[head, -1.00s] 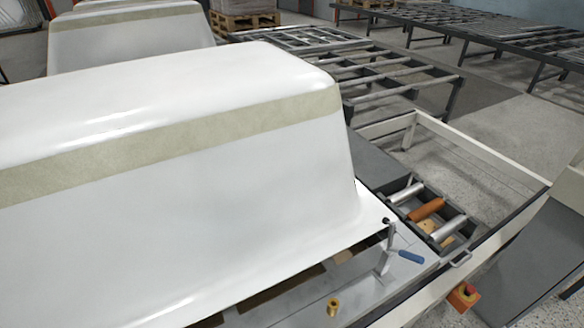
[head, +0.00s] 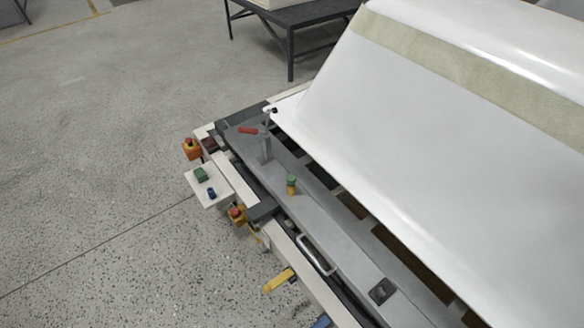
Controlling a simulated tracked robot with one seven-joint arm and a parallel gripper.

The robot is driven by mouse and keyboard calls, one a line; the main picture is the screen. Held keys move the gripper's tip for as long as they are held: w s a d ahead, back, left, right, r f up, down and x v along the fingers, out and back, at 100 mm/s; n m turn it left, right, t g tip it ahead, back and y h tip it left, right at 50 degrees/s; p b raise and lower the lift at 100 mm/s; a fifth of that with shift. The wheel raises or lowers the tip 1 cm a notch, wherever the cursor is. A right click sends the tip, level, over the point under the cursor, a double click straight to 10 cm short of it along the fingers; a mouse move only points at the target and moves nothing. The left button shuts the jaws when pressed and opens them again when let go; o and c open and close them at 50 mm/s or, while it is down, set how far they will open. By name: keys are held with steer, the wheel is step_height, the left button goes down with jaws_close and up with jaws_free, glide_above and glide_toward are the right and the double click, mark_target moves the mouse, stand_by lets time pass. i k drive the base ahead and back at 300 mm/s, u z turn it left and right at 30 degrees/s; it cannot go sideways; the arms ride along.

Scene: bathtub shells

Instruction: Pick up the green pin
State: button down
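A small upright piece with a green top (head: 291,181) and a brass-coloured lower part stands on the grey metal rail beside the white tub shell. A second small green object (head: 200,174) lies on a white shelf (head: 214,198) at the left end of the frame, with a small blue object (head: 211,193) beside it. I cannot tell for certain which green object is the pin. My gripper is not in view.
A red-handled clamp (head: 262,132) stands at the corner of the white tub shell (head: 430,110). Orange boxes with red buttons (head: 191,149) and a yellow handle (head: 278,280) stick out along the frame's edge. The floor on the left is open.

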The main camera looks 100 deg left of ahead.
mark_target(291, 179)
steer(key=z, duration=0.55)
steer(key=i, duration=0.15)
steer(key=u, duration=2.6)
steer(key=i, duration=0.15)
steer(key=u, duration=1.3)
steer(key=k, duration=0.75)
steer(key=u, duration=0.3)
steer(key=i, duration=0.7)
steer(key=z, duration=0.25)
